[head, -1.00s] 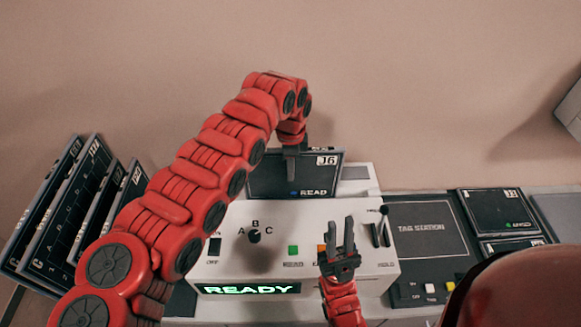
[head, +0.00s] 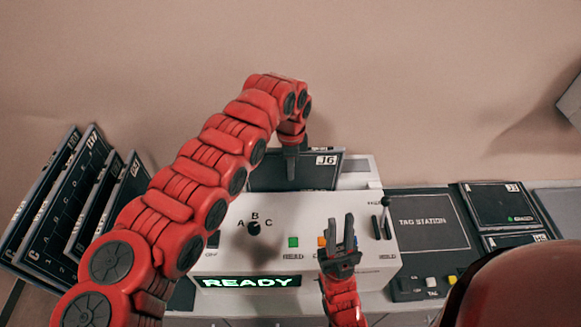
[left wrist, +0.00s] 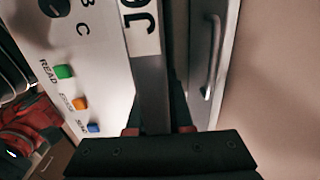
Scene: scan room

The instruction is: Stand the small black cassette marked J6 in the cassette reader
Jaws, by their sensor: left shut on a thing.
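The small black cassette marked J6 (head: 264,176) stands upright at the back of the white cassette reader (head: 220,235). Its lower edge is hidden behind the reader's top edge, so it appears to sit down in the slot; how deep I cannot tell. My left gripper (head: 291,168) is shut on the cassette's upper part from above. In the left wrist view the cassette's edge and white label (left wrist: 140,25) show in front of the left gripper (left wrist: 158,130). My right gripper (head: 340,235) is open and empty over the reader's front right part.
The reader has a lit READY display (head: 250,282), an A-B-C knob (head: 254,229), coloured buttons and a lever (head: 384,212). Several dark cassettes (head: 68,205) lean at the left. A tag station (head: 425,222) and more cassettes (head: 498,206) lie to the right.

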